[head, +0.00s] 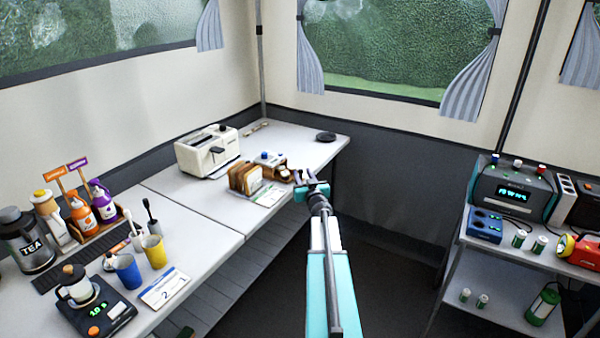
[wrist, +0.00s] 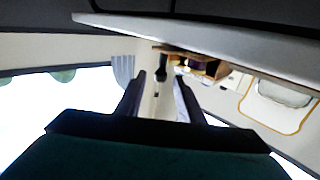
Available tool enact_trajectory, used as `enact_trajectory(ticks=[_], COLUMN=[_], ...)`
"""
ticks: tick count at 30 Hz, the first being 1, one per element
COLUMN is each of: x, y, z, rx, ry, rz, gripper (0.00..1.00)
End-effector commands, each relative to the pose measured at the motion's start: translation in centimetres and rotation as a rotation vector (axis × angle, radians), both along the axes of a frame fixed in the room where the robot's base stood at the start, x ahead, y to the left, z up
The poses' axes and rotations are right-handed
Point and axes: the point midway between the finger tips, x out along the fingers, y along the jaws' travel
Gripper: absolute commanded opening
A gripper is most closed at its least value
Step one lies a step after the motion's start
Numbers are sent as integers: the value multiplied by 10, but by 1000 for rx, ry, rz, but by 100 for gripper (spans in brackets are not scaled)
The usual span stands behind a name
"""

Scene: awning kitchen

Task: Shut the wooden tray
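My gripper (head: 304,176) is at the end of my outstretched arm, near the right edge of the table. Its two fingers stand apart with nothing visible between them; the wrist view shows the same gap (wrist: 160,98). In the wrist view a wooden box-like thing (wrist: 213,70) with dark items shows beyond the fingers. I cannot tell how far the tray is open, or whether the gripper touches it.
Bread slices (head: 245,178) and a card (head: 268,195) lie left of my gripper, with a cream toaster (head: 208,152) behind. A dark round dish (head: 325,137) sits at the table's far corner. A shelf (head: 480,270) with devices stands right. Open floor lies between.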

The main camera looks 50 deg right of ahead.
Motion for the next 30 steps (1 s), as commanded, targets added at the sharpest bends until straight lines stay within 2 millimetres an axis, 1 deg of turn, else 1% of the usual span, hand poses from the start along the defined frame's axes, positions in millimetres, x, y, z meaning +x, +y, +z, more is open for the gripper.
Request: enact_trajectory(ticks=[1,3,10,15,24,25,29,30], x=[6,11,24,28,29,29,29,29], y=[-4,-7,-15,-17,-17,-17,-17,-17], z=[0,0,0,0,0,0,0,0], rx=[0,0,0,0,0,0,0,0], ry=[0,0,0,0,0,0,0,0], rz=[0,0,0,0,0,0,0,0], gripper=[34,34,34,34,34,33,11,4])
